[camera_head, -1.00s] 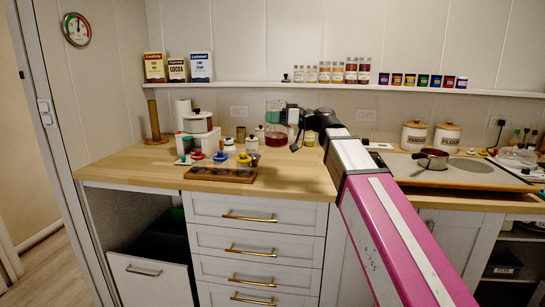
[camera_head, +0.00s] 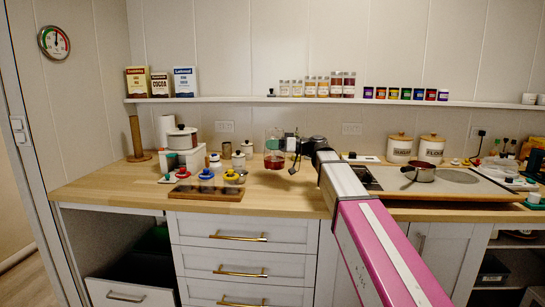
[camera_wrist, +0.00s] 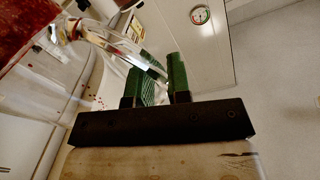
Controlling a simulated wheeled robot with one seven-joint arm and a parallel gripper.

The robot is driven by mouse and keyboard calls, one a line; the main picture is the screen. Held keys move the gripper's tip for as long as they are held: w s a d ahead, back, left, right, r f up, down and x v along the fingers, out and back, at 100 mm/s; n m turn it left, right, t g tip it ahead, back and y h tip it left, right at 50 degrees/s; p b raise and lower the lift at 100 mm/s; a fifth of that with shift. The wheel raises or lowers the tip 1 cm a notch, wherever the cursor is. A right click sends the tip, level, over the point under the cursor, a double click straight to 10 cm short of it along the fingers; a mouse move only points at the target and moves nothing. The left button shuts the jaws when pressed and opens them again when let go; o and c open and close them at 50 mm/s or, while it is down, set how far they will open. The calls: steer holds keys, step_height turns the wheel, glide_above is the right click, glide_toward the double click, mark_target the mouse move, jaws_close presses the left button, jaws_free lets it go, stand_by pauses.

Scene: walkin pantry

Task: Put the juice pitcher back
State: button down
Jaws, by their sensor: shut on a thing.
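The juice pitcher (camera_head: 274,158) is a clear vessel with red juice in its lower part. It is upright near the back of the wooden counter in the head view. I cannot tell whether its base touches the counter. In the wrist view the pitcher (camera_wrist: 55,75) fills the upper left, tilted in the picture, with red juice at the corner. My gripper (camera_head: 291,145) is at its right side in the head view. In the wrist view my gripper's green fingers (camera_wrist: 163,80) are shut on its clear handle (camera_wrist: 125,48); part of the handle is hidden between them.
The wooden counter (camera_head: 285,198) is bare in front of the pitcher. Small jars (camera_head: 247,148), a white pot (camera_head: 182,139) and a dark wooden tray (camera_head: 207,193) with coloured-lid items stand left. A wall shelf (camera_head: 230,100) runs above.

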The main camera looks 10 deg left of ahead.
mark_target(273, 157)
steer(key=shift+d+f, duration=0.1)
steer(key=shift+f, duration=2.05)
steer(key=c, duration=1.1)
jaws_free()
steer(key=shift+d, duration=0.1)
steer(key=d, duration=1.1)
steer(key=shift+d, duration=0.4)
